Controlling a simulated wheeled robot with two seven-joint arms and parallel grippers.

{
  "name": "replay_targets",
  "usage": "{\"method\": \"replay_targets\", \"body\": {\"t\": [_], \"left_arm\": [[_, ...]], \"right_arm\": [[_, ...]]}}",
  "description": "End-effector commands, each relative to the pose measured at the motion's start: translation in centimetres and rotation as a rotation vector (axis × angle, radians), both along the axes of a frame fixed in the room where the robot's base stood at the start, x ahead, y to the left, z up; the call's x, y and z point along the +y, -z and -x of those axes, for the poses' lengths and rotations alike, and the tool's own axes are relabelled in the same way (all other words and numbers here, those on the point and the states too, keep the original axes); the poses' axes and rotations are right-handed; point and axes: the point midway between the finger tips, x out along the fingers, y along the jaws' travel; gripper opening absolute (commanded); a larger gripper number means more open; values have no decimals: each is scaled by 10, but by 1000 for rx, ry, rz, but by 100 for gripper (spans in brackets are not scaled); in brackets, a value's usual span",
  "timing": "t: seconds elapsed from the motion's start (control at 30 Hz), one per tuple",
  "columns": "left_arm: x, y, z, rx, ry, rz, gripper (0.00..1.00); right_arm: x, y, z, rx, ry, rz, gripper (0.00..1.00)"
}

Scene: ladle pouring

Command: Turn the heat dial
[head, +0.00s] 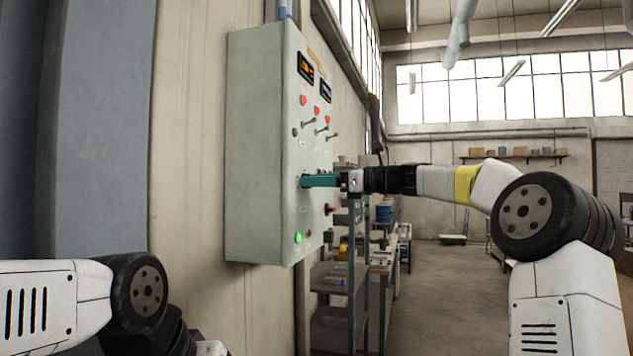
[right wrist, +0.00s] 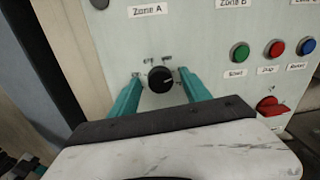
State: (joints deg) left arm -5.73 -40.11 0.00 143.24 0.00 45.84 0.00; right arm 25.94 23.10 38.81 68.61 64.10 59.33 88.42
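A round black dial (right wrist: 160,79) with a pale pointer mark sits on the control panel in the right wrist view, with small labels above it. My right gripper (right wrist: 161,76) has its two teal fingers on either side of the dial, with a visible gap at each side. In the head view the right gripper (head: 304,181) reaches the front of the grey control box (head: 258,150) from the right, and its fingers hide the dial there.
Green (right wrist: 240,52), red (right wrist: 277,48) and blue (right wrist: 307,46) buttons sit right of the dial, above a red rotary switch (right wrist: 268,106). Toggle levers and red lamps are higher on the panel. Metal shelving (head: 335,277) stands behind the box. Open floor lies to the right.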

Motion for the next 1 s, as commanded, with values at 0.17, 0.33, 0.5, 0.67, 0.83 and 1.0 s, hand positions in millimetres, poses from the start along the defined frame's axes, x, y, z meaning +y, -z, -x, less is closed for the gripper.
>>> {"method": "replay_targets", "body": {"t": [0.17, 0.33, 0.5, 0.67, 0.83, 1.0], "left_arm": [[0, 0, 0, 0, 0, 0, 59], [0, 0, 0, 0, 0, 0, 59], [0, 0, 0, 0, 0, 0, 59], [0, 0, 0, 0, 0, 0, 59], [0, 0, 0, 0, 0, 0, 59], [0, 0, 0, 0, 0, 0, 59]], "right_arm": [[0, 0, 0, 0, 0, 0, 19], [0, 0, 0, -1, 0, 1, 0], [0, 0, 0, -15, 1, 6, 0], [0, 1, 0, -64, 1, 23, 0], [0, 1, 0, -167, 1, 56, 0], [0, 2, 1, -309, 1, 102, 0]]}}
